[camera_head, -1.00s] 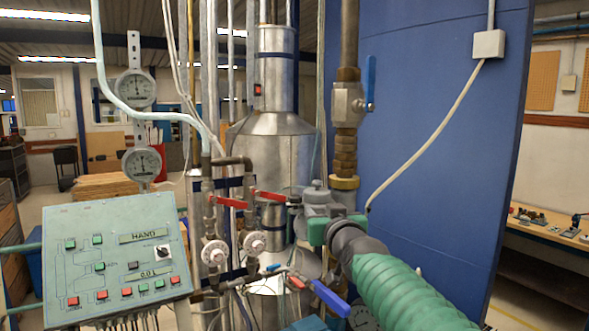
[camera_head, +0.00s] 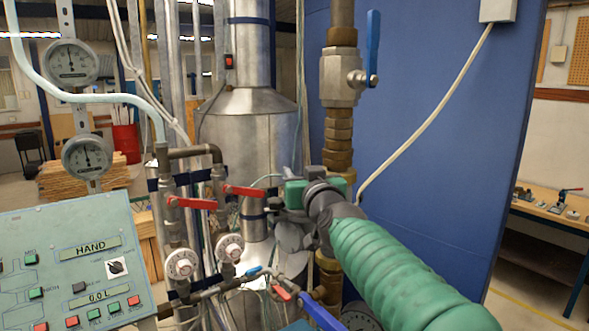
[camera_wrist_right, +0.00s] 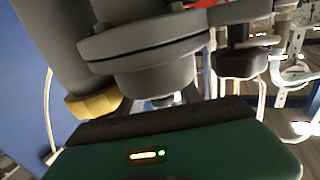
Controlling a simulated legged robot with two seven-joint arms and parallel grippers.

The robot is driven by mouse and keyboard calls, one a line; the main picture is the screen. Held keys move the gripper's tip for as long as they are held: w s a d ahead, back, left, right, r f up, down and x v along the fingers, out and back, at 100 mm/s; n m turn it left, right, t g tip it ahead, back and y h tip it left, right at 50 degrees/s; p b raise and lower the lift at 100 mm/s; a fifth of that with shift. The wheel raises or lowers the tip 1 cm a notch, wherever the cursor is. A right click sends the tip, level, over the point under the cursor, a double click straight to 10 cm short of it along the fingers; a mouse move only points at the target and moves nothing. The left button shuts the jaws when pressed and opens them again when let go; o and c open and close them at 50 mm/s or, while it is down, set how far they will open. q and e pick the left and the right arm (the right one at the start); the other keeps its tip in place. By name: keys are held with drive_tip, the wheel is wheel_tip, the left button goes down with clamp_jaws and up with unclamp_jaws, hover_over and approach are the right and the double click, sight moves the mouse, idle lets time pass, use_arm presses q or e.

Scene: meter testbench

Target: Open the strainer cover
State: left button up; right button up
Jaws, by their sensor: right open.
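The strainer is a grey rounded housing with a wide flanged round cover (camera_wrist_right: 145,48); it fills the upper left of the right wrist view, close to the camera. A yellow brass-coloured fitting (camera_wrist_right: 92,106) shows beside it. My right gripper (camera_head: 293,197) reaches in from the lower right in the head view and hides most of the strainer there. Its green body (camera_wrist_right: 175,155) is at the bottom of the wrist view, right by the cover. It is open; its fingertips are largely hidden, so contact with the cover cannot be told. My left gripper is out of view.
A vertical pipe with a blue-handled valve (camera_head: 340,75) rises behind my right gripper. Red-handled valves (camera_head: 190,203), two gauges (camera_head: 72,64) and a control panel (camera_head: 75,262) stand left. A blue wall panel (camera_head: 430,120) stands behind; a bench (camera_head: 555,215) is far right.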

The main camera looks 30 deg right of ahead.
drive_tip(key=shift+a+r, duration=0.1)
drive_tip(key=shift+a, duration=0.1)
drive_tip(key=shift+s+a, duration=0.15)
drive_tip(key=c, duration=0.5)
drive_tip(key=shift+d, duration=0.2)
clamp_jaws()
drive_tip(key=shift+a+f, duration=0.1)
drive_tip(key=shift+f, duration=0.1)
